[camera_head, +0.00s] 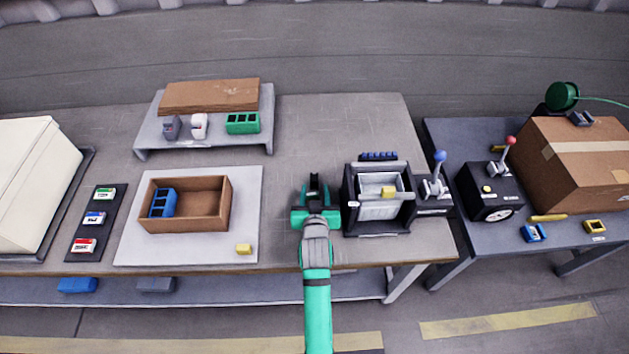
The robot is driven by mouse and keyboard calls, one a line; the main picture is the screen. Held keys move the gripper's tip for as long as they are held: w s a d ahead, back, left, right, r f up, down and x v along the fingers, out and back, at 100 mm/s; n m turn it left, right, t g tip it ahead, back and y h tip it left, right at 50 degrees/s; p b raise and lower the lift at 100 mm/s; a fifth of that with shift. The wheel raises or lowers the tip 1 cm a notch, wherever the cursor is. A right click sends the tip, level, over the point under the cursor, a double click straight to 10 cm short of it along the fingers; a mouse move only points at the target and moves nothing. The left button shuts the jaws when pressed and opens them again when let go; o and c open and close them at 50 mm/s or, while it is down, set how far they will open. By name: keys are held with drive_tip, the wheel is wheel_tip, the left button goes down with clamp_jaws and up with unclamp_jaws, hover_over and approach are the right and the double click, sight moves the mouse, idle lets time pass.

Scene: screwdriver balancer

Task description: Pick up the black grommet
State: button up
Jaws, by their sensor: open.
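My gripper (315,189) is teal with dark fingers and is open. It reaches over the grey table, between the white mat on its left and the black machine (349,214) on its right. A small dark shape (314,180) shows at the fingers; I cannot tell whether it is the black grommet or part of my gripper. I cannot make out the black grommet for certain anywhere else in the view.
A brown box (222,212) with a blue block (162,203) stands on the white mat (190,255), near a yellow block (244,249). A raised shelf (150,140) stands behind. A blue-knobbed lever (439,157) stands right of the machine. The table's back right is clear.

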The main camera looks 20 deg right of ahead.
sight(314, 182)
drive_tip(key=shift+x, duration=3.1)
drive_tip(key=shift+a+r, duration=0.1)
drive_tip(key=shift+a, duration=0.05)
clamp_jaws()
